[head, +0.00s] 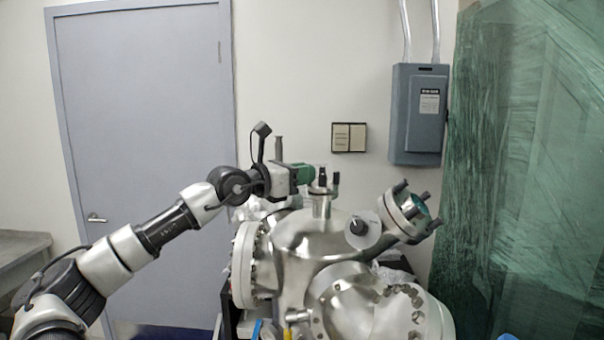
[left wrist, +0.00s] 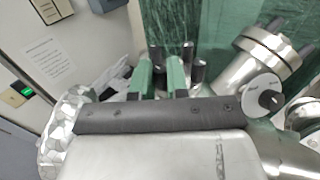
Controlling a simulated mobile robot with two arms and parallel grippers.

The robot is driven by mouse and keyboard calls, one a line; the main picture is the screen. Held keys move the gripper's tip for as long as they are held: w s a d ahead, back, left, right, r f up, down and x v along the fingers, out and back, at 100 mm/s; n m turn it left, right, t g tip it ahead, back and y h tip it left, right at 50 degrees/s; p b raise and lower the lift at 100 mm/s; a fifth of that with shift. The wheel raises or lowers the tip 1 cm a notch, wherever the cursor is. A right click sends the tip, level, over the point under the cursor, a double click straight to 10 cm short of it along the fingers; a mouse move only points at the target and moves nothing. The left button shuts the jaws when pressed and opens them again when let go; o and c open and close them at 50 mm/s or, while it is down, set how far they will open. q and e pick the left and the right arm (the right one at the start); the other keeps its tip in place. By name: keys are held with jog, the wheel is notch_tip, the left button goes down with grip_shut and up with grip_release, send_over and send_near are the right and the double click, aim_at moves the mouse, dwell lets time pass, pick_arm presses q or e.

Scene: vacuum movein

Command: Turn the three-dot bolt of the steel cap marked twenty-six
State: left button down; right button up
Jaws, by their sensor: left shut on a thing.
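The steel cap (head: 320,202) sits on the upright port at the top of the steel chamber, with dark bolts (head: 336,180) standing up from it. My left gripper (head: 308,173), with green fingers, reaches in from the left at the height of the bolts. In the left wrist view its two fingers (left wrist: 160,80) are close together around a dark bolt, and other dark bolts (left wrist: 198,70) stand beside and beyond them. The cap's number and the dots on the bolts cannot be read. The fingers hide most of the held bolt. My right gripper is not in view.
The steel chamber (head: 308,238) has a large bolted flange (head: 245,265) on its left and an angled port (head: 408,212) on its right. A pale disc with a black knob (head: 358,226) is close by. Green sheeting (head: 525,170) hangs at the right.

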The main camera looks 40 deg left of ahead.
pick_arm(q)
jog(key=shift+d+f+n+y+b, duration=0.1)
jog(key=shift+n+y+b, duration=0.4)
jog(key=shift+y, duration=0.2)
jog(key=shift+d+f+n+y+b, duration=0.1)
jog(key=shift+n+y+b, duration=0.3)
jog(key=shift+y+b, duration=0.25)
jog(key=shift+r+n+y+b, duration=0.2)
jog(key=shift+n+y+b, duration=0.5)
jog(key=shift+y+b, duration=0.55)
jog(key=c, duration=1.1)
grip_release()
jog(key=shift+s, duration=0.15)
